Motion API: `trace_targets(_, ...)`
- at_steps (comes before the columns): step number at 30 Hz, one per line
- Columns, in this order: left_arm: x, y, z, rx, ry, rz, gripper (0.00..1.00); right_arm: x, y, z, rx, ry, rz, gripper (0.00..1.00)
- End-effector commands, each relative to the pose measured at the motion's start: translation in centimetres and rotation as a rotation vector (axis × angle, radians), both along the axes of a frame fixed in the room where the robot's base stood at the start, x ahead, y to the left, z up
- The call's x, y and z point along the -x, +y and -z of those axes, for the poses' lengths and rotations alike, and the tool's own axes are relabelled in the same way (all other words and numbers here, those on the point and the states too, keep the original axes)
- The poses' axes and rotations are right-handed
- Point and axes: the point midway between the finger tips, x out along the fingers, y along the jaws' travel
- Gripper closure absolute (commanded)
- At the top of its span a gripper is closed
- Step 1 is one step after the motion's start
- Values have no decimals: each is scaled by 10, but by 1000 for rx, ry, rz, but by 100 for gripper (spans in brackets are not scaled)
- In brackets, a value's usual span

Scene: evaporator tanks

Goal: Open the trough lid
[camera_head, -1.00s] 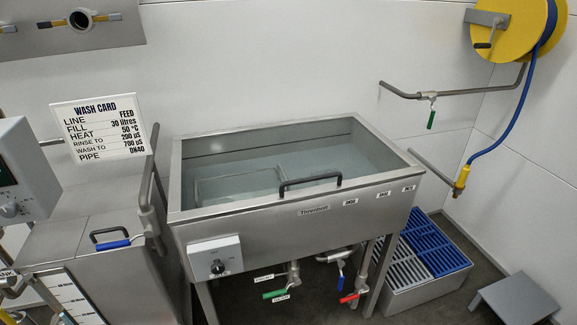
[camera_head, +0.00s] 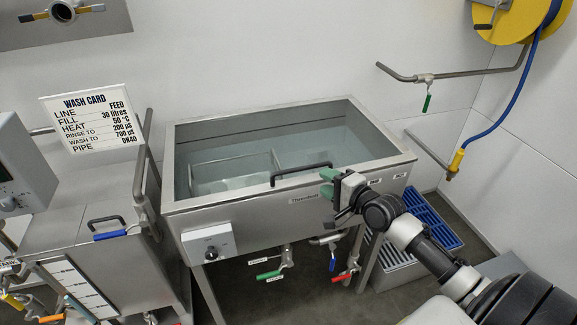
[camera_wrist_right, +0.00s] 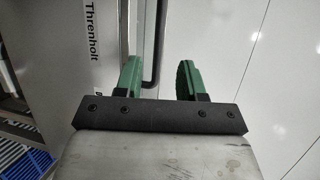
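The steel trough (camera_head: 250,225) stands on legs against the back wall, with water and divided compartments seen in it. Its top looks like a clear lid (camera_head: 335,145) lying flat in the steel frame, though the pane is hard to tell from the water. A black bar handle (camera_head: 300,168) runs along the front edge of the top. My right gripper (camera_head: 330,183) is at the right end of the handle. In the right wrist view its green fingers (camera_wrist_right: 158,75) are apart, with the dark handle (camera_wrist_right: 155,45) showing between them; contact cannot be told. My left gripper is not in view.
A steel cabinet (camera_head: 95,225) with a black handle and blue lever stands at the left, a wash card (camera_head: 95,120) above it. Coloured valve levers hang under the trough. A wall pipe (camera_head: 455,70) and yellow hose reel (camera_head: 515,20) are at the right.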

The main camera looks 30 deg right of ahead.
Motion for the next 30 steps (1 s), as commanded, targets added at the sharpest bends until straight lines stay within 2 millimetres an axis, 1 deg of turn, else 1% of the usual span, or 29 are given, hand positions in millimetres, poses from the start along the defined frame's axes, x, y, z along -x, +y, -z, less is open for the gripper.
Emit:
trace_targets(5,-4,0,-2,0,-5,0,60,-23,3,3,3,-2,2,61)
trace_targets(12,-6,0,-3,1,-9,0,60,-63,10,12,2,0,2,61)
trace_targets(18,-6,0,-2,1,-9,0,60,-88,14,17,4,-1,1,61)
trace_targets(24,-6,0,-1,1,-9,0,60,-99,16,20,6,1,2,61)
trace_targets(30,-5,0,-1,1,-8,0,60,-100,16,20,6,1,1,61)
